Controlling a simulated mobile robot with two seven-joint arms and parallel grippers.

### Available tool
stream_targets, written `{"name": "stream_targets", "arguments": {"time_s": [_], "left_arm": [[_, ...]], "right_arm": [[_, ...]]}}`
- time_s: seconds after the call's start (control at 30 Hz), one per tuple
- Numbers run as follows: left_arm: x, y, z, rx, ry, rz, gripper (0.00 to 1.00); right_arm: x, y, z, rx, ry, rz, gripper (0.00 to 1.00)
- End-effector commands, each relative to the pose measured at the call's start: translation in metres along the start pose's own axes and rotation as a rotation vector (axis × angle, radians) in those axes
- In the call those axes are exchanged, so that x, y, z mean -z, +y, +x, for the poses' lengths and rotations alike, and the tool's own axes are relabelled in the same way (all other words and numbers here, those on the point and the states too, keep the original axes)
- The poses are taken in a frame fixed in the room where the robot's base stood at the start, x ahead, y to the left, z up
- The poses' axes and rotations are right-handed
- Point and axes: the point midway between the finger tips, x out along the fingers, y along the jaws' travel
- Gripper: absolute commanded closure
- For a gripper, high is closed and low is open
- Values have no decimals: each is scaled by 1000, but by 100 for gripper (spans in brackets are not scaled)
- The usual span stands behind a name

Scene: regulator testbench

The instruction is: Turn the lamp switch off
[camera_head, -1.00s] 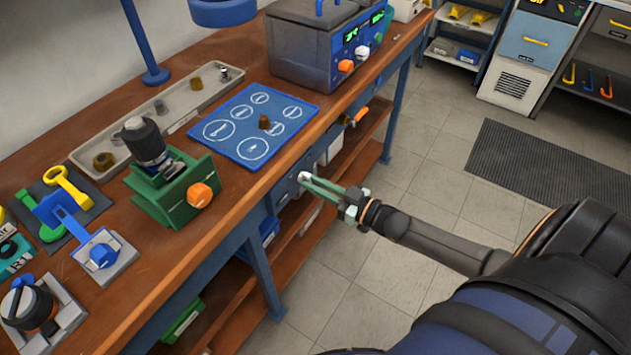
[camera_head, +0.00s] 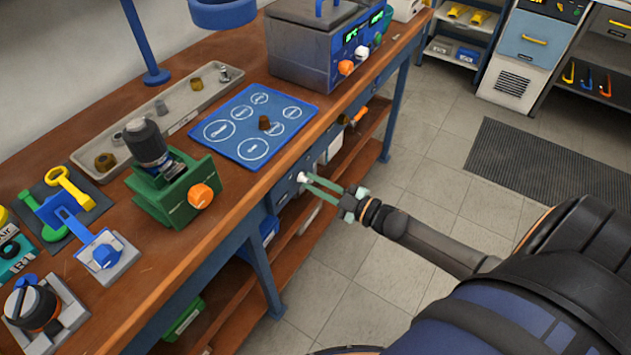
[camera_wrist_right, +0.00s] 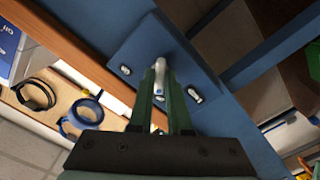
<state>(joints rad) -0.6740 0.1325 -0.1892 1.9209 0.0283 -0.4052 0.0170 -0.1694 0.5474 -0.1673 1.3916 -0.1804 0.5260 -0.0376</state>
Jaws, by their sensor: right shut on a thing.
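The lamp switch is a small pale lever (camera_wrist_right: 159,72) on a blue plate (camera_wrist_right: 135,45) at the bench front, below the top's edge. Its white tip (camera_head: 302,177) shows in the head view. My right gripper (camera_head: 307,181) reaches it from the right. In the wrist view its green fingers (camera_wrist_right: 161,82) are shut on the lever, one on each side. The blue lamp (camera_head: 222,12) shows only its shade's lower part and post at the top of the head view; its bulb is hidden. My left gripper is not in view.
The wooden bench top (camera_head: 225,185) overhangs the switch. A green vise (camera_head: 175,190) with an orange knob and a blue mat (camera_head: 250,125) lie above. A lower shelf (camera_head: 235,310) holds bins.

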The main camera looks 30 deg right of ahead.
Motion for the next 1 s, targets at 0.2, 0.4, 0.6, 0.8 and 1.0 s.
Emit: {"name": "stream_targets", "arguments": {"time_s": [0.2,0.4,0.6,0.8,1.0], "left_arm": [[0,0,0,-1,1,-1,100],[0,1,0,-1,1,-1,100],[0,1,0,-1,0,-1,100],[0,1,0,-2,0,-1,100],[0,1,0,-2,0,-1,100]], "right_arm": [[0,0,0,1,0,-21,100],[0,0,0,1,0,-22,100],[0,0,0,1,0,-22,74],[0,0,0,1,0,-20,54],[0,0,0,1,0,-19,54]]}}
